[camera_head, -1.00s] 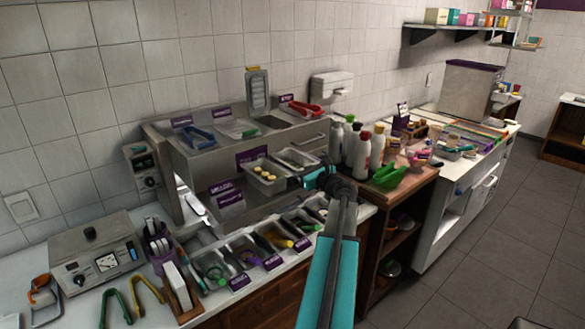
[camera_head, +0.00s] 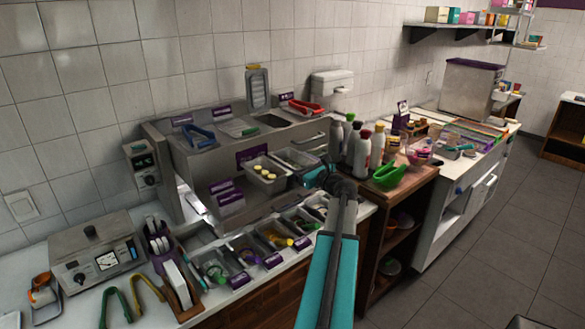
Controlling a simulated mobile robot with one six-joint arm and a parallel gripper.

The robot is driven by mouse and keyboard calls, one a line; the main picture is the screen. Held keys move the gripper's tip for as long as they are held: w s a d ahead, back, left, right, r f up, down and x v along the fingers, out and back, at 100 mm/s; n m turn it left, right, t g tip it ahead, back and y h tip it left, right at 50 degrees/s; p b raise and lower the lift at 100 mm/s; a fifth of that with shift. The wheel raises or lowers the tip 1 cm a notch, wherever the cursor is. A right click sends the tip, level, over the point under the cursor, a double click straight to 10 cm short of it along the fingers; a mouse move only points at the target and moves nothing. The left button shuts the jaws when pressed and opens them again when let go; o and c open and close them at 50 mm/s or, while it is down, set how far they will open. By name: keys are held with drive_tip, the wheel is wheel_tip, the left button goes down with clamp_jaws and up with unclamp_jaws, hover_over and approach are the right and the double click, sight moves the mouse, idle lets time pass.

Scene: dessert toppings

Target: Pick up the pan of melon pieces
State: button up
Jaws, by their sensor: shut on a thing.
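The pan of melon pieces (camera_head: 252,176) is a small grey metal pan with a few pale yellow round pieces in it. It hangs level in front of the stepped metal topping unit, above the lower row of pans. My gripper (camera_head: 303,178), with teal parts, comes in from the right and is shut at the pan's right side. The fingertips are small and partly hidden, so the exact contact is unclear.
Another grey pan (camera_head: 298,160) sits close behind on the unit. Purple label signs (camera_head: 228,198) stand left and below.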

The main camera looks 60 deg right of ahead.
sight(295, 166)
drive_tip(key=shift+r, duration=0.2)
wheel_tip(295, 166, up, 10)
drive_tip(key=b, duration=0.2)
drive_tip(key=shift+f+b, duration=0.2)
drive_tip(key=shift+b, duration=0.1)
idle(0.5)
drive_tip(key=shift+f, duration=0.15)
wheel_tip(295, 166, down, 4)
drive_tip(key=b, duration=0.4)
drive_tip(key=shift+s+r, duration=0.1)
drive_tip(key=shift+r, duration=0.15)
drive_tip(key=shift+s, duration=0.1)
idle(0.4)
